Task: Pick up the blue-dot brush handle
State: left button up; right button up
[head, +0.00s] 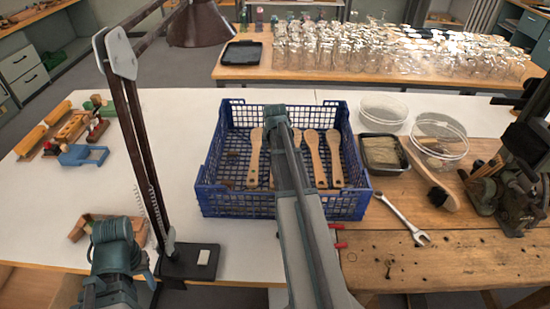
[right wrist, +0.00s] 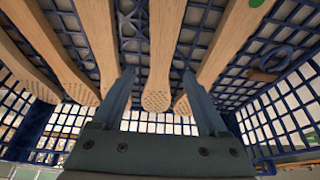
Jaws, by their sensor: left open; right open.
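Several wooden brush handles (head: 254,158) lie side by side in a blue mesh crate (head: 235,203) in the head view. My right arm reaches over the crate and hides some of them; its gripper tips cannot be made out there. In the right wrist view my right gripper (right wrist: 158,74) is open, with one handle (right wrist: 160,55) showing between its fingers; I cannot tell whether they touch it. A handle to the right (right wrist: 228,45) bears a green dot. No blue dot shows in either view. My left gripper (head: 113,235) is open and empty at the lower left, beside the lamp.
A desk lamp (head: 135,130) stands left of the crate, its base on the table. Right of the crate are a dark tray (head: 383,153), glass dishes (head: 438,137), a wrench (head: 405,220) and a brush (head: 440,195). Wooden toys (head: 72,126) lie far left. The white tabletop between toys and crate is mostly clear.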

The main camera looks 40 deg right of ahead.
pick_arm(q)
jog(key=shift+f+b, duration=0.85)
jog(key=shift+f, duration=0.45)
pick_arm(e)
jog(key=shift+x, duration=1.4)
pick_arm(q)
jog(key=shift+f, duration=0.2)
pick_arm(e)
jog(key=shift+f, duration=0.15)
grip_shut()
